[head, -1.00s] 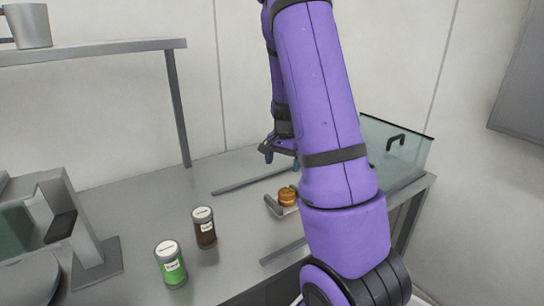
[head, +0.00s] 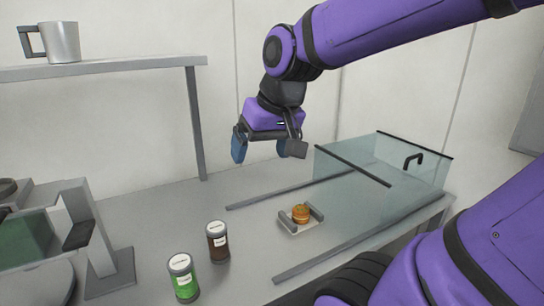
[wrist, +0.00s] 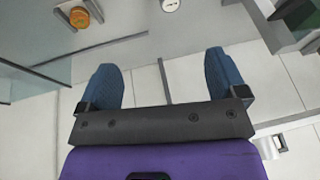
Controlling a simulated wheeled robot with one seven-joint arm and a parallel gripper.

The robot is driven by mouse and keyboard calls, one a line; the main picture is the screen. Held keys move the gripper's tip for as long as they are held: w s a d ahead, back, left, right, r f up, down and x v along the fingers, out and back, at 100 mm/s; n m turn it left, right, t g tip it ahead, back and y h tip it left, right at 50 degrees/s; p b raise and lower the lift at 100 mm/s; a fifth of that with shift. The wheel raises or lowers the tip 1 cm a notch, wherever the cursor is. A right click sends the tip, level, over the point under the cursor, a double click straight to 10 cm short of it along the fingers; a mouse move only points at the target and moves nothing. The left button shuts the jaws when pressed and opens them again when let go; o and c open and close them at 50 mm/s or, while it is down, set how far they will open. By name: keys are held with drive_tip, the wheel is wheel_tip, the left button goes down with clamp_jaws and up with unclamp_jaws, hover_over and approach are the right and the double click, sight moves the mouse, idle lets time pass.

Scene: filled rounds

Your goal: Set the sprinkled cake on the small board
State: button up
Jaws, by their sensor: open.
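A small round orange-brown cake (head: 301,212) sits on a small pale plate (head: 290,227) with a grey bar along each side, on the steel counter. Sprinkles are too small to make out. I cannot tell whether this plate is the small board; no other board shows clearly. In the wrist view the cake (wrist: 79,17) is near the top left edge. My gripper (head: 266,148) is open and empty, high above the counter, behind and to the left of the cake. Its blue fingers are wide apart in the wrist view (wrist: 163,80).
A glass case (head: 375,180) with a black handle stands right of the cake, with rails along the counter. A brown jar (head: 217,245) and a green jar (head: 184,280) stand to the left. A shelf (head: 100,68) holds a metal mug (head: 62,42). A grey machine (head: 95,240) is far left.

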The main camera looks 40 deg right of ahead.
drive_tip(key=s+a+r+n+t, duration=0.1)
drive_tip(key=s+a+n, duration=0.1)
drive_tip(key=s, duration=0.4)
drive_tip(key=shift+a+n+h, duration=0.3)
drive_tip(key=shift+a, duration=0.25)
drive_tip(key=shift+r, duration=0.1)
idle(0.5)
